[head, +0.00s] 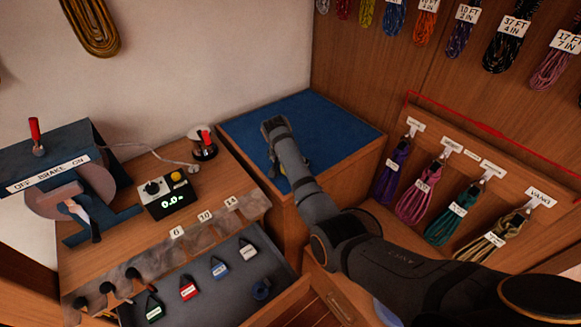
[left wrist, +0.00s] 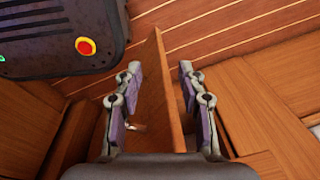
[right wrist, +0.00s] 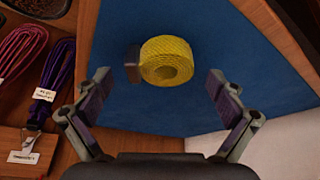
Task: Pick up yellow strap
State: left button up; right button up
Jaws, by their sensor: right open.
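The yellow strap (right wrist: 168,60) is a coiled roll with a dark buckle (right wrist: 132,62) on its left side. It lies on the blue mat (right wrist: 230,45) in the right wrist view. My right gripper (right wrist: 159,78) is open, with one finger to each side of the strap and apart from it. In the head view my right arm reaches over the blue mat (head: 340,120) and hides most of the strap. My left gripper (left wrist: 160,70) is open, away from the mat, with a wooden panel (left wrist: 158,95) showing between its fingers; I cannot tell if it touches.
A wooden rack (head: 480,165) with several tagged cord bundles stands right of the mat. An open drawer (head: 225,300) with several tagged padlocks is at the lower left. A black box with a yellow button (head: 165,195) and a blue winch (head: 60,180) stand on the left bench.

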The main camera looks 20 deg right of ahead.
jog(key=shift+r, duration=0.1)
jog(key=c, duration=1.3)
jog(key=shift+o, duration=0.2)
notch_tip(320, 180, up, 10)
jog(key=b, duration=0.1)
jog(key=shift+b, duration=0.3)
